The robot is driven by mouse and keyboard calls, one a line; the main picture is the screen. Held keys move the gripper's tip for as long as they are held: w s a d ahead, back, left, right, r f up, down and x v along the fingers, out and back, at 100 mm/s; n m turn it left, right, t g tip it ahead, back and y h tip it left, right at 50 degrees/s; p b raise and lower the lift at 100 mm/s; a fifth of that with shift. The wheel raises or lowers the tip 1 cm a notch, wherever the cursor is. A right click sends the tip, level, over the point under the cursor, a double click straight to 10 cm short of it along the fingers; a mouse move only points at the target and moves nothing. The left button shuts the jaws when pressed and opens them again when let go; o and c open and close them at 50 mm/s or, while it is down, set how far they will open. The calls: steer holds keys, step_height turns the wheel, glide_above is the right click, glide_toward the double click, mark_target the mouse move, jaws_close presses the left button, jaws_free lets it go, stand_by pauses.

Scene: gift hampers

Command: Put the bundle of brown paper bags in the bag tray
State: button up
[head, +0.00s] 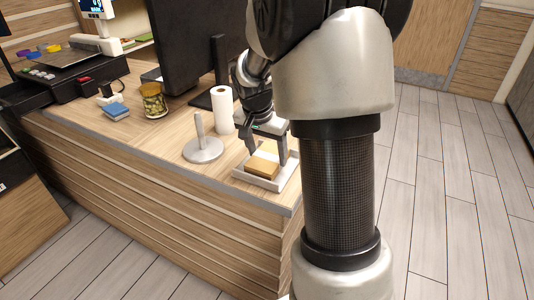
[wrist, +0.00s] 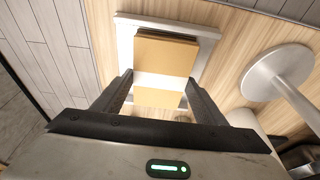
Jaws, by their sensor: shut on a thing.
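The bundle of brown paper bags (head: 263,165) is a flat brown stack with a pale band across its middle, clear in the wrist view (wrist: 165,55). It lies within the outline of the white bag tray (head: 285,182), near the counter's front right corner. The tray's rim also shows in the wrist view (wrist: 210,30). My gripper (head: 266,157) points down over the tray, with a finger on each side of the bundle at its band, and is shut on it (wrist: 159,80). I cannot tell whether the bundle rests on the tray floor.
A metal stand with a round base (head: 203,151) is just left of the tray. A white paper roll (head: 222,110) stands behind it. A jar (head: 153,101), a blue block (head: 115,111) and a dark monitor (head: 185,45) are farther off. The counter's front edge is close to the tray.

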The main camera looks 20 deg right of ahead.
steer(key=shift+f, duration=0.2)
steer(key=o, duration=1.2)
steer(key=shift+r, duration=0.1)
steer(key=shift+c, duration=0.2)
steer(key=shift+r, duration=0.1)
